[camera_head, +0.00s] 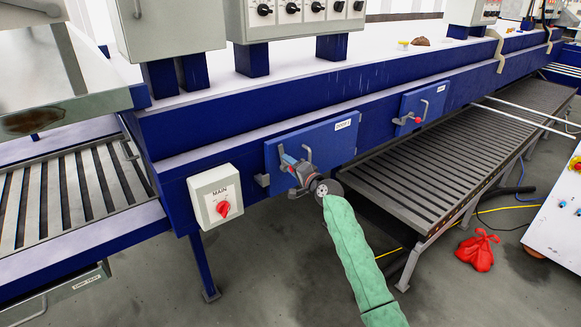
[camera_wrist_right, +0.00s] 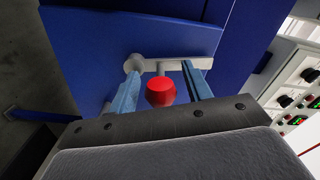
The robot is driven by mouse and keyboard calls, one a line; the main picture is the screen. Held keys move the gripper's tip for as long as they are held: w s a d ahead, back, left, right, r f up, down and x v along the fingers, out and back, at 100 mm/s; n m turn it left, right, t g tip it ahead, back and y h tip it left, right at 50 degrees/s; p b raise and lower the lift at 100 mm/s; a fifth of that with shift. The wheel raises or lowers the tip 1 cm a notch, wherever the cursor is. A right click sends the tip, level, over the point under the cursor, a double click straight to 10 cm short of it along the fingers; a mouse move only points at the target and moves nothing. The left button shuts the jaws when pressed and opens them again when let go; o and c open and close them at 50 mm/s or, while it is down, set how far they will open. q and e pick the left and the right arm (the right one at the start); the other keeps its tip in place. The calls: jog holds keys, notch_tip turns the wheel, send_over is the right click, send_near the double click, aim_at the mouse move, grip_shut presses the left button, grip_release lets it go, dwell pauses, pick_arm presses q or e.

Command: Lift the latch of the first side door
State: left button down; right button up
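The first side door (camera_head: 335,140) is a blue panel with a white label on the long blue machine, and it looks closed. My right gripper (camera_head: 287,161) is at this door's left half and covers most of its latch. In the right wrist view the latch is a grey bar (camera_wrist_right: 172,66) with a round pivot (camera_wrist_right: 134,63) and a red knob (camera_wrist_right: 160,92). My right gripper's two blue fingers (camera_wrist_right: 160,85) stand open on either side of the red knob, with a gap visible on each side. My left gripper is not in view.
A MAIN switch box (camera_head: 214,195) with a red knob sits left of the door. A second side door (camera_head: 433,97) with its own red-knobbed latch is farther right. A slatted conveyor (camera_head: 455,140) runs below. A red bag (camera_head: 477,250) and cables lie on the floor.

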jog(key=shift+s+d+f+b, duration=0.15)
jog(key=shift+s+d+b, duration=0.15)
jog(key=shift+s, duration=0.15)
jog(key=shift+s+d, duration=0.35)
jog(key=shift+s, duration=0.15)
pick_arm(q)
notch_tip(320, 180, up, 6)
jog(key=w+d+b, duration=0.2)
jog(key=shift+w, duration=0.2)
pick_arm(e)
jog(key=shift+v, duration=2.75)
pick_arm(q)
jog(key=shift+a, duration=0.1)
